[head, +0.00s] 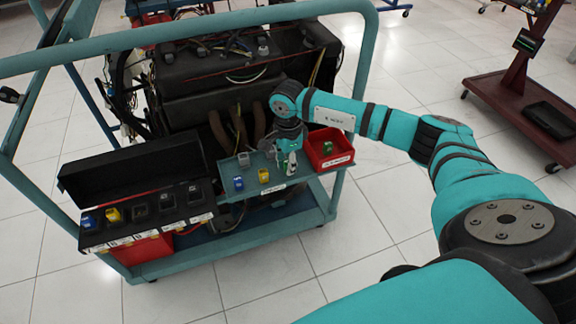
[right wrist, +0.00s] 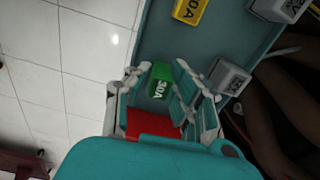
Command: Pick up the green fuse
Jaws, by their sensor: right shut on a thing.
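The green fuse (right wrist: 160,80), marked 30A, is between the fingers of my right gripper (right wrist: 162,88) in the right wrist view. The gripper is shut on it. In the head view my right gripper (head: 288,164) is over the right part of the teal tray (head: 294,183), and it mostly hides the fuse there. I cannot tell whether the fuse still touches the tray. Another green piece (head: 328,148) lies in the red bin (head: 334,163) to the right. My left gripper is not in view.
A blue fuse (head: 239,183), a yellow fuse (head: 264,176) and a grey fuse (head: 244,160) stand on the tray. A black fuse box (head: 130,235) with its lid (head: 135,172) open is at the left. The engine (head: 235,90) and teal frame rail (head: 200,32) are behind.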

